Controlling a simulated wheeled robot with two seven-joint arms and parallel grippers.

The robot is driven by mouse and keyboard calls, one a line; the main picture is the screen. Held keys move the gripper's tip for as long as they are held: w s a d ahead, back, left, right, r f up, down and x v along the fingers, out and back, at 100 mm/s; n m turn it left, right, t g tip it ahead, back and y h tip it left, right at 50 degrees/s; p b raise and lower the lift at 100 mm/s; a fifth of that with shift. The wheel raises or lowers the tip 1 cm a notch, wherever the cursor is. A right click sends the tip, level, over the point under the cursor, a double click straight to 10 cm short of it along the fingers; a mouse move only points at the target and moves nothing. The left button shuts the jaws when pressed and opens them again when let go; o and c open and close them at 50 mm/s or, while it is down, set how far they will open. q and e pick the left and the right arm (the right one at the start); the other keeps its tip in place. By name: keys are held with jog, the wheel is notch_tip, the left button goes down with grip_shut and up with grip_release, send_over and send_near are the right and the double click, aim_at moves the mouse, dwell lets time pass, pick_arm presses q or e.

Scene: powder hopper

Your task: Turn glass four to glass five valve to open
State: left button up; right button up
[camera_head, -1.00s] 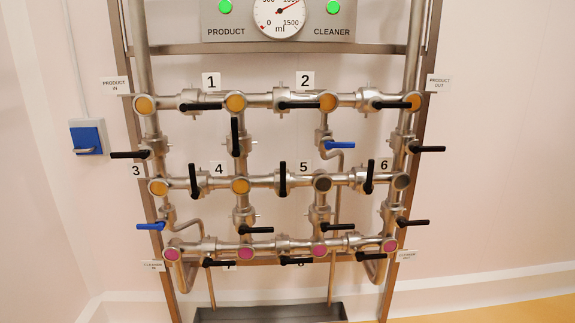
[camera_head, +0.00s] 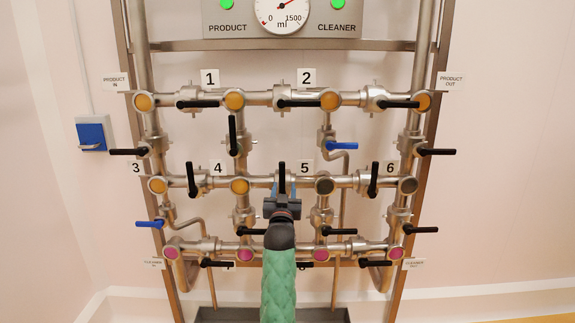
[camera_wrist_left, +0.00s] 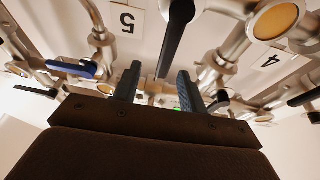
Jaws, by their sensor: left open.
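Glass four (camera_head: 240,186) is amber and glass five (camera_head: 323,186) is dark, both in the middle pipe row. The valve between them has a black lever (camera_head: 282,170) that stands upright, across the pipe. My left gripper (camera_head: 283,188) is at this lever from below, its fingers open on either side. In the left wrist view, the black lever (camera_wrist_left: 177,35) reaches down with its tip between the two fingertips of my gripper (camera_wrist_left: 160,75); gaps show on both sides. The lower part of the valve is hidden behind my gripper. My right gripper is not in view.
Neighbouring black levers stand upright left (camera_head: 192,180) and right (camera_head: 375,180) in the same row. A blue lever (camera_head: 342,146) is above right. Below are a bottom pipe row with magenta glasses (camera_head: 321,254) and a metal trough (camera_head: 330,314).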

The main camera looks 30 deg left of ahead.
aim_at(282, 169)
pick_arm(q)
jog(key=r, duration=0.1)
jog(key=a+r+y, duration=0.1)
jog(key=w+r+n, duration=0.1)
jog(key=shift+a+y, duration=0.25)
jog(key=shift+y, duration=0.05)
jog(key=shift+t, duration=0.3)
jog(key=p+x, duration=0.1)
jog(key=x, duration=0.5)
jog(key=shift+w+p, duration=0.15)
jog(key=shift+p, duration=0.25)
jog(key=shift+w+a+r, duration=0.15)
jog(key=shift+w+a, duration=0.25)
jog(key=shift+w, duration=0.1)
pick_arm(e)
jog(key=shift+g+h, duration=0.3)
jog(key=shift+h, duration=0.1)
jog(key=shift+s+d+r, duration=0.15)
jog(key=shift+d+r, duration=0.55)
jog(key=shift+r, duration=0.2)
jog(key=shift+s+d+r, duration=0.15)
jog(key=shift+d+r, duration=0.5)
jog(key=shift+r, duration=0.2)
pick_arm(q)
jog(key=shift+c, duration=0.4)
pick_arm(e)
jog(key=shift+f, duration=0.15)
